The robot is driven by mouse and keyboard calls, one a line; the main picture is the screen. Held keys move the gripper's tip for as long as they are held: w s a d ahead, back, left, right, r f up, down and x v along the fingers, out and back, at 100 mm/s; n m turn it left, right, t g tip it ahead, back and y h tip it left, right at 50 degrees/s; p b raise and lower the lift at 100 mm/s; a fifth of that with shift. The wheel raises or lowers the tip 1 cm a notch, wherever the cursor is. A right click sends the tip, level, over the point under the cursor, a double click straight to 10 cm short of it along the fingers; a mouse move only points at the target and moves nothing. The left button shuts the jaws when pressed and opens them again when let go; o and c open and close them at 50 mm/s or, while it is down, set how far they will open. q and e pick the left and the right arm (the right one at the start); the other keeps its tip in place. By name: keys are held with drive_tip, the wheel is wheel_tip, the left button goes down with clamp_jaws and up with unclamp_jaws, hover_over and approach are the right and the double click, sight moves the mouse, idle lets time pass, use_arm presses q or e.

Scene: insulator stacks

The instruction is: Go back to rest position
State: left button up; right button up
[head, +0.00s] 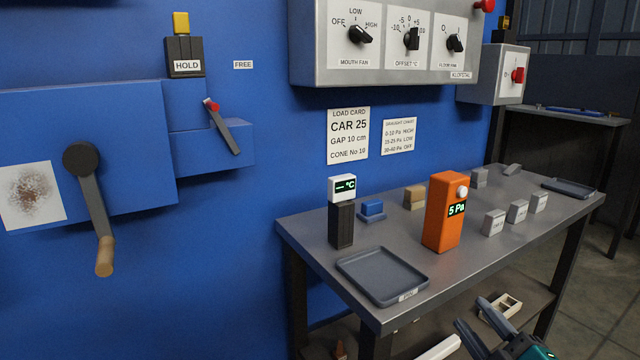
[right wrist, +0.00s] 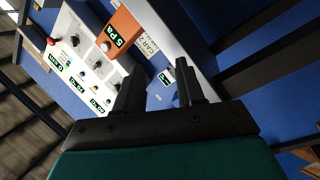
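My right gripper (head: 471,311) is at the bottom right of the head view, in front of the near edge of the grey table (head: 300,235). Its two dark fingers are apart with nothing between them. The right wrist view also shows the fingers (right wrist: 157,70) spread and empty. My left gripper is not in the head view. The orange 5 Pa meter (head: 442,220) stands upright on the table, apart from the gripper. It also shows in the right wrist view (right wrist: 112,42).
The table also holds an empty tray (head: 383,275), a black-and-white thermometer (head: 341,222), a blue block (head: 372,208) and several grey blocks. A lower shelf carries a pale open box (head: 508,304). A crank (head: 95,205) and control box (head: 325,60) are on the blue wall.

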drive_tip(key=s+a+f+m+g, duration=0.4)
drive_tip(key=s+a+f+m, duration=0.15)
drive_tip(key=f, duration=0.45)
drive_tip(key=s+a+f+m+g, duration=0.45)
drive_tip(key=s+f, duration=0.25)
drive_tip(key=f, duration=0.2)
use_arm(q)
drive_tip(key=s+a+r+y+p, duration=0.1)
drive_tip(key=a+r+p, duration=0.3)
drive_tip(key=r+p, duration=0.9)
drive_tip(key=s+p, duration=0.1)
drive_tip(key=p, duration=0.6)
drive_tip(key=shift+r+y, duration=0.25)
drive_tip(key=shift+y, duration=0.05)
use_arm(e)
drive_tip(key=s+d+r+m+h, duration=0.1)
drive_tip(key=d+r, duration=0.3)
drive_tip(key=r, duration=0.9)
drive_tip(key=shift+s+d+h, duration=0.15)
drive_tip(key=shift+s+h, duration=0.35)
drive_tip(key=shift+s, duration=0.4)
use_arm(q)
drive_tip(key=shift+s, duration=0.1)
use_arm(e)
drive_tip(key=shift+t, duration=0.25)
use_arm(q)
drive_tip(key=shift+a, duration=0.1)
use_arm(e)
drive_tip(key=shift+w, duration=0.1)
